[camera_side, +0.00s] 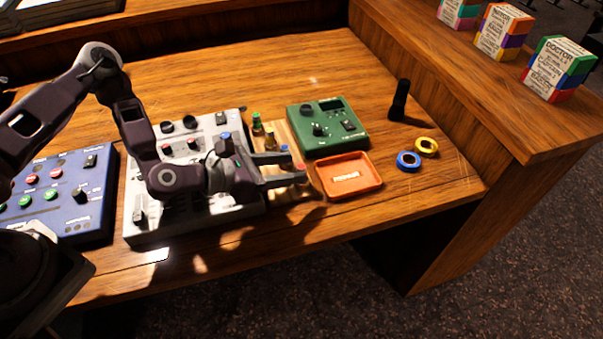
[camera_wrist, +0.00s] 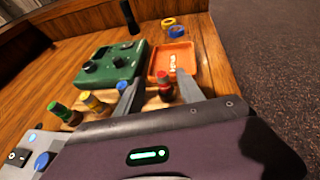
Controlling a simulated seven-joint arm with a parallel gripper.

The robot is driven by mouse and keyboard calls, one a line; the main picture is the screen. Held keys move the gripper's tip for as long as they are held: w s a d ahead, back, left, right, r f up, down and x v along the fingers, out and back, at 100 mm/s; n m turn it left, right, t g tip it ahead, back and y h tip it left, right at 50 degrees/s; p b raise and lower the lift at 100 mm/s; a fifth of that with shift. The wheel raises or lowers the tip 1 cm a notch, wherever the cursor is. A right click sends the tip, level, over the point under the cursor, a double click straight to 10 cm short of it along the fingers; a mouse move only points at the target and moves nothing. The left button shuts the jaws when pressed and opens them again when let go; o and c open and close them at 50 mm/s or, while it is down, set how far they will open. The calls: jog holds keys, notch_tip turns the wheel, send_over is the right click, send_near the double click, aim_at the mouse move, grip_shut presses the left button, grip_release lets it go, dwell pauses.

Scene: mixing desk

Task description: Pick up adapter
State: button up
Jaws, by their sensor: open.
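Several small adapters with coloured tops stand in a row on a pale wooden strip: green (camera_side: 256,120), yellow (camera_side: 270,138), blue (camera_side: 284,149) and red (camera_side: 300,166). Which one the task means, I cannot tell. My gripper (camera_side: 296,167) is open, low over the right end of the row. In the wrist view my gripper (camera_wrist: 157,82) has the red-topped adapter (camera_wrist: 164,90) showing between its fingers, apart from both. The blue-topped adapter (camera_wrist: 123,87) is close by the left finger; whether they touch is unclear. The yellow-topped (camera_wrist: 92,101) and green-topped (camera_wrist: 60,110) ones stand farther left.
An orange tray (camera_side: 347,190) and a green box with knobs (camera_side: 328,128) stand just beyond the row. A blue tape roll (camera_side: 408,162), a yellow one (camera_side: 427,147) and a black upright object (camera_side: 399,100) are farther right. A grey mixer (camera_side: 140,222) lies under my arm.

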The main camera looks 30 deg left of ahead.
jog(key=x, duration=0.6)
jog(key=shift+w+d+f, duration=0.2)
jog(key=shift+d+f, duration=0.05)
grip_shut()
